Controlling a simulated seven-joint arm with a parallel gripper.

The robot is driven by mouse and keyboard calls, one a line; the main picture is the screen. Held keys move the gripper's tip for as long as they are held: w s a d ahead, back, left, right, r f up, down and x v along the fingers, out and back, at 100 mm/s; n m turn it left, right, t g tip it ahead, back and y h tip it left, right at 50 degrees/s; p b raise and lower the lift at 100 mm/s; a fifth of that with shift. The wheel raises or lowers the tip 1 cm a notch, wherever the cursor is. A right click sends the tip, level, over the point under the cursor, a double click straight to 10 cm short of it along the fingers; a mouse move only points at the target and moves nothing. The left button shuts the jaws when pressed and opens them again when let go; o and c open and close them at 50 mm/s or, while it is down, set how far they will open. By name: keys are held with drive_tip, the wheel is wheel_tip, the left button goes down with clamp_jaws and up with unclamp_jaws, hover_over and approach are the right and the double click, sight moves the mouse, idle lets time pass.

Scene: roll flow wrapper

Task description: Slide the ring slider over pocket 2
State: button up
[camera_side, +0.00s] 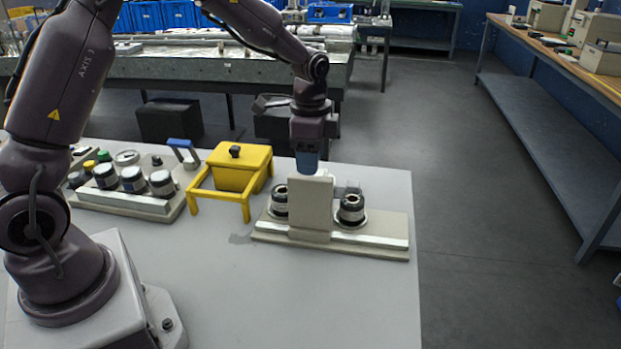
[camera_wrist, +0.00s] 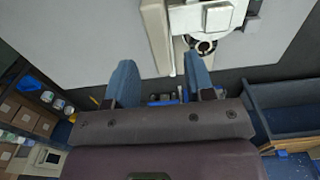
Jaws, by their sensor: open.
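My gripper (camera_side: 307,162) points down just above a tall beige block (camera_side: 311,205) on the right-hand fixture. In the wrist view my gripper (camera_wrist: 161,78) shows two blue fingers standing apart with nothing held between them. The block stands on a low base (camera_side: 385,245) with a metal front strip, between two dark-and-silver round parts, left (camera_side: 279,202) and right (camera_side: 351,210). The left one is partly hidden by the block. I cannot tell which part is the ring slider, nor which spot is pocket 2.
A yellow hopper (camera_side: 238,168) on yellow legs stands left of the fixture. The grey table (camera_side: 310,300) is clear in front of the fixture.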

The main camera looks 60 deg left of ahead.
wheel_tip(320, 180, up, 6)
drive_tip(key=shift+f, duration=0.2)
drive_tip(key=shift+s+f+n, duration=0.15)
drive_tip(key=shift+f+n, duration=0.1)
drive_tip(key=shift+n, duration=0.45)
drive_tip(key=s+d+r+n+t, duration=0.2)
drive_tip(key=s+r, duration=0.3)
drive_tip(key=s, duration=0.6)
drive_tip(key=s+d+r+n+t, duration=0.3)
drive_tip(key=s+r+n, duration=0.2)
drive_tip(key=s, duration=0.6)
drive_tip(key=shift+s+r+n+t, duration=0.25)
drive_tip(key=shift+r+n+t, duration=0.05)
drive_tip(key=shift+r, duration=0.05)
